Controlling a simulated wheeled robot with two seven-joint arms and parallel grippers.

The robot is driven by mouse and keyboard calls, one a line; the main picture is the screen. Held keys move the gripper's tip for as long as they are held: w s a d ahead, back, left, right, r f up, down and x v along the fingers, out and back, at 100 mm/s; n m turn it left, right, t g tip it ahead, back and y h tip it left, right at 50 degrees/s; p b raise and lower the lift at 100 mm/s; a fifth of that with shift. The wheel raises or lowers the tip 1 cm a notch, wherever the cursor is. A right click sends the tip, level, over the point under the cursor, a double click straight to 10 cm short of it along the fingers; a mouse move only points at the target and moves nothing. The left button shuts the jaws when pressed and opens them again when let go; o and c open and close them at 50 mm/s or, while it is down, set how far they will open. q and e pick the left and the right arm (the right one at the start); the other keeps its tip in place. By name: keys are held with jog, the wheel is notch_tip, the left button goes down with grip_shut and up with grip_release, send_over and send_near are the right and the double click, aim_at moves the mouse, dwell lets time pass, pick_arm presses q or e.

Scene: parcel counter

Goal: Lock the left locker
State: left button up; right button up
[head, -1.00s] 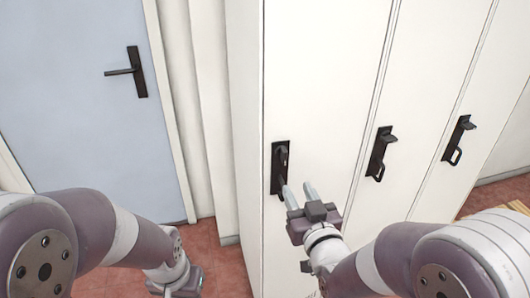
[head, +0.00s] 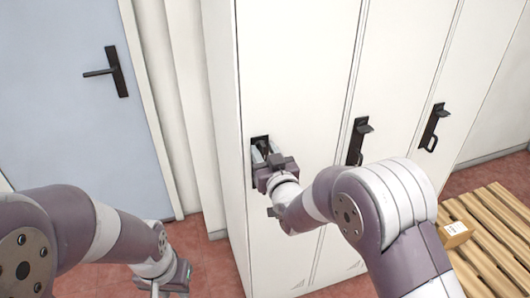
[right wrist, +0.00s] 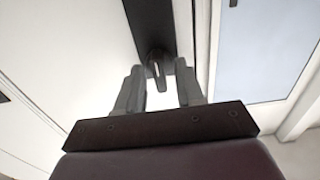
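The left locker (head: 290,70) is a tall white door with a black handle plate (head: 260,139), mostly hidden behind my right gripper. My right gripper (head: 262,152) is right at this handle, its fingers pointing toward the door. In the right wrist view the right gripper (right wrist: 159,82) has its fingers apart. The dark handle (right wrist: 156,62) shows at the gap between the fingertips, and I see no grip on it. My left gripper (head: 172,278) hangs low at the bottom left, away from the lockers; its fingers are not clear.
Two more lockers to the right have black handles, the middle one (head: 357,142) and the right one (head: 432,128). A blue door (head: 60,120) with a lever stands at the left. A wooden pallet (head: 500,240) with a small box (head: 455,234) lies at the right.

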jog(key=shift+s, duration=0.1)
grip_shut()
jog(key=n+b, duration=0.2)
jog(key=n, duration=0.1)
jog(key=shift+f+n+b, duration=0.15)
jog(key=shift+n+b, duration=0.15)
jog(key=shift+b, duration=0.1)
jog(key=n+b, duration=0.2)
jog(key=n, duration=0.1)
jog(key=shift+a+n, duration=0.1)
jog(key=shift+n, duration=0.2)
jog(key=n+b, duration=0.2)
jog(key=n, duration=0.3)
jog(key=shift+b, duration=0.4)
jog(key=n+b, duration=0.1)
jog(key=n, duration=0.4)
jog(key=shift+a+b, duration=0.1)
jog(key=shift+b, duration=0.25)
jog(key=shift+n, duration=0.5)
